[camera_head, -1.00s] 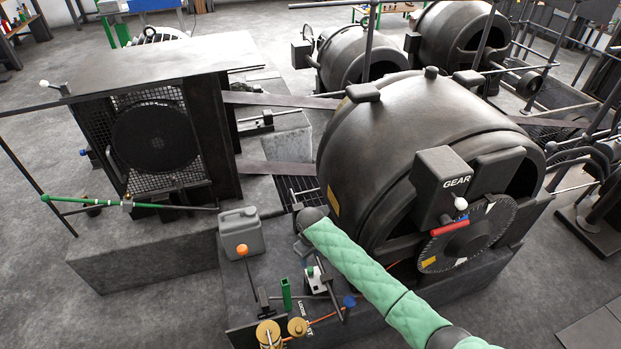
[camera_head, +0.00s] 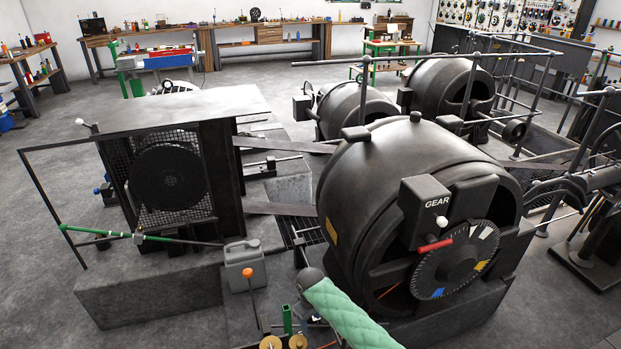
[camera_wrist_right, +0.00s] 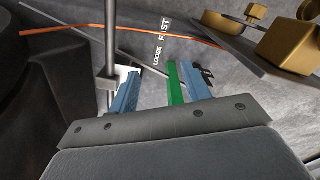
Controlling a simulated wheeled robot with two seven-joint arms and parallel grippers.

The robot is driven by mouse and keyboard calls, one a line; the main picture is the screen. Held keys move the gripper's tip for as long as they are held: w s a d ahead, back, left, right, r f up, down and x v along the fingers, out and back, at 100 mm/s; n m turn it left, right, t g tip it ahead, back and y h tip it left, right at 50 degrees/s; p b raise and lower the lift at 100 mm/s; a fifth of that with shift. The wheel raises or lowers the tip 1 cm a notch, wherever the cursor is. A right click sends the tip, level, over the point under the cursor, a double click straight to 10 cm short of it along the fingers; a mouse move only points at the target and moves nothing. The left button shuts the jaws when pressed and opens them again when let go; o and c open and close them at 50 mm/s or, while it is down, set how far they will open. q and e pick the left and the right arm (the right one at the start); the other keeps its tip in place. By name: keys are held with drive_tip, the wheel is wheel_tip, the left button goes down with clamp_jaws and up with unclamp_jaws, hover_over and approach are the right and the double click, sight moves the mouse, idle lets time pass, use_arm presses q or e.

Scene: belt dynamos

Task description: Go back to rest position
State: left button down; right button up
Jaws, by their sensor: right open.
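My right arm, in a green quilted sleeve (camera_head: 345,315), enters the head view at the bottom centre, in front of the large dark dynamo (camera_head: 400,170). Its dark joint (camera_head: 311,278) is at the upper left end of the sleeve. In the right wrist view my right gripper (camera_wrist_right: 160,75) is open, with two blue fingers apart. A green upright piece (camera_wrist_right: 175,84) shows between them, close to the right finger; I cannot tell whether they touch. The same green piece (camera_head: 287,318) stands left of the arm in the head view. My left gripper is not in view.
A grey can (camera_head: 243,268) and an orange-knobbed lever (camera_head: 248,273) stand left of my arm. The gear box (camera_head: 428,210), red handle (camera_head: 435,245) and dial (camera_head: 455,262) are to its right. In the wrist view, a rod (camera_wrist_right: 110,45) and brass weights (camera_wrist_right: 285,35) are near the gripper.

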drive_tip(key=w+a+r+m+t+y, duration=0.15)
drive_tip(key=w+r+t, duration=0.35)
drive_tip(key=r, duration=0.8)
drive_tip(key=s+d+r+m, duration=0.1)
drive_tip(key=s+d+r, duration=0.2)
drive_tip(key=r, duration=0.2)
drive_tip(key=s+d+f+m, duration=0.2)
drive_tip(key=s+d+f, duration=0.3)
drive_tip(key=s, duration=0.4)
drive_tip(key=s+d+f+m, duration=0.1)
drive_tip(key=s+d+f, duration=0.2)
drive_tip(key=s+d, duration=0.45)
drive_tip(key=s+d+f+g, duration=0.1)
drive_tip(key=s+f, duration=0.5)
drive_tip(key=s, duration=0.6)
drive_tip(key=s+f+m+g, duration=0.1)
drive_tip(key=s+f, duration=0.5)
drive_tip(key=s, duration=0.7)
drive_tip(key=shift+d+g, duration=0.4)
drive_tip(key=shift+g, duration=0.4)
